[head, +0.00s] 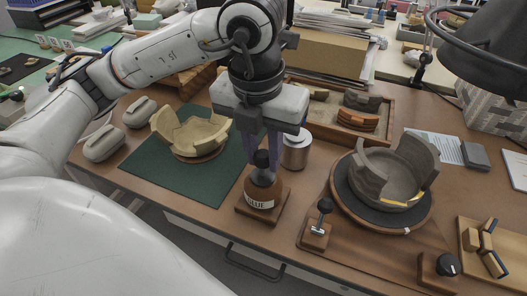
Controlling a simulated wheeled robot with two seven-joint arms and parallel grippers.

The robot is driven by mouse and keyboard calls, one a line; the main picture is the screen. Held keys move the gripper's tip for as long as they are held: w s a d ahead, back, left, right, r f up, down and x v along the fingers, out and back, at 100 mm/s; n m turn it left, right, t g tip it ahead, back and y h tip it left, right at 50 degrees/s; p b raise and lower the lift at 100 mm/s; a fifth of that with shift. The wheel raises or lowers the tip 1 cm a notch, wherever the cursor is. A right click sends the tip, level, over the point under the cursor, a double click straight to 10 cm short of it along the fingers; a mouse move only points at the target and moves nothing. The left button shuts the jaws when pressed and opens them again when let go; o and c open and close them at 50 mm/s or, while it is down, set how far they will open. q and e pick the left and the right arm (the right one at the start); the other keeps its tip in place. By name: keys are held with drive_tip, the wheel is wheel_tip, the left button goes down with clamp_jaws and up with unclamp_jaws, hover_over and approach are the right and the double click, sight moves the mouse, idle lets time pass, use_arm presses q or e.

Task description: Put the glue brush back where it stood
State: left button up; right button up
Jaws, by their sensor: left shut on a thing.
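My left gripper (262,151) points straight down over the glue pot (260,198) near the middle of the table. It is shut on the glue brush (262,159), whose dark rounded top shows between the fingertips. The brown pot has a white GLUE label and stands on a square wooden base (247,213). The brush is upright at the pot's mouth. Its lower part is hidden, so I cannot tell how deep it sits. My right gripper is not in view.
A metal can (296,152) stands close behind right of the pot. A partial grey vessel (392,178) sits on a turntable (343,205) at the right. A tan partial bowl (190,135) is on a green mat (150,178) at the left. A sherd tray (387,143) lies behind.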

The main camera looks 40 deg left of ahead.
use_arm(q)
drive_tip(key=o, duration=0.9)
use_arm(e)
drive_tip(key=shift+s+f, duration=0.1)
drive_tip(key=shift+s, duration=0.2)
use_arm(q)
drive_tip(key=r+p, duration=0.1)
drive_tip(key=r, duration=0.5)
drive_tip(key=s+r+p, duration=0.1)
drive_tip(key=r, duration=0.2)
drive_tip(key=shift+d+p, duration=0.1)
drive_tip(key=shift+p, duration=0.2)
drive_tip(key=shift+s+r, duration=0.15)
drive_tip(key=shift+r, duration=0.5)
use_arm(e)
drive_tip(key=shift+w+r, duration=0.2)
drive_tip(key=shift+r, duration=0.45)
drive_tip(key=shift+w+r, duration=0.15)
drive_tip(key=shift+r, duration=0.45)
